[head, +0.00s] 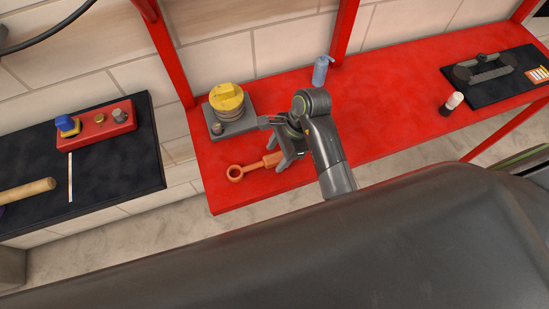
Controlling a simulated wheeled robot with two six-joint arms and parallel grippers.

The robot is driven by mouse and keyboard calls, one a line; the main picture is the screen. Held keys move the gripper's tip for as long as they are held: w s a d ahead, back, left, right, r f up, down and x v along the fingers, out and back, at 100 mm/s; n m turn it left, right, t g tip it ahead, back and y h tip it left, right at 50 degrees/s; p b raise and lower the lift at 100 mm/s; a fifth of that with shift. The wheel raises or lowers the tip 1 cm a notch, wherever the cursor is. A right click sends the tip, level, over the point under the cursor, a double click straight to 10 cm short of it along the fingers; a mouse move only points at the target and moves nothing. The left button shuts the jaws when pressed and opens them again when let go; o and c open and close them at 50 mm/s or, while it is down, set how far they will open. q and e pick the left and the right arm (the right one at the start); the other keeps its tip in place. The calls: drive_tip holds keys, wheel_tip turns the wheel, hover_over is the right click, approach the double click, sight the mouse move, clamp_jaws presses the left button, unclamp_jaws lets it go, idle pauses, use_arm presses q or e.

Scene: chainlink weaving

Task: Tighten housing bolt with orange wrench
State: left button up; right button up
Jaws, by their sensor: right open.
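The orange wrench (241,172) lies on the red workbench near its front left corner, with its ring end to the left. The housing (229,98), with a yellow top and ribbed round body on a grey square base, stands behind it. A small round bolt-like part (218,128) sits at the front of that base. My right gripper (283,160) is open at the wrench's right end. Its fingers partly hide that end, and I cannot tell whether they touch it. My left gripper is not in view.
A blue spray bottle (320,70) stands at the back of the red workbench (390,90). A small black-and-white bottle (452,104) and a black mat (500,92) lie to the right. A separate black table (110,185) at left holds a red block (96,129).

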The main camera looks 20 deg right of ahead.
drive_tip(key=shift+a+f, duration=0.15)
drive_tip(key=shift+f, duration=0.2)
drive_tip(key=shift+c, duration=0.2)
drive_tip(key=c, duration=1.1)
